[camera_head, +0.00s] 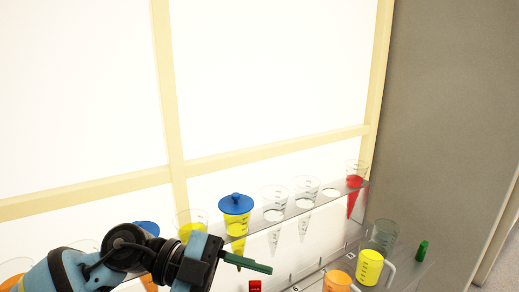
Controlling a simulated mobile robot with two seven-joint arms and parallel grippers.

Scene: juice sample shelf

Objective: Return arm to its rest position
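My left arm comes in from the lower left, and its gripper (258,266) points right with dark green fingers. The fingers are seen edge-on and overlap, so I cannot tell whether they are open or shut. Nothing is clearly visible between them. The gripper is below and in front of a cone of yellow juice with a blue lid (236,203), which stands in the clear shelf (295,207). My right gripper is not in view.
The shelf also holds a cone with yellow (190,219), empty cones (275,200) and a red-filled cone (355,182). Lower right are a yellow cup (369,268), an orange cup (337,282), a clear cup (384,233) and a green item (421,250). A red block (255,286) lies below the gripper.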

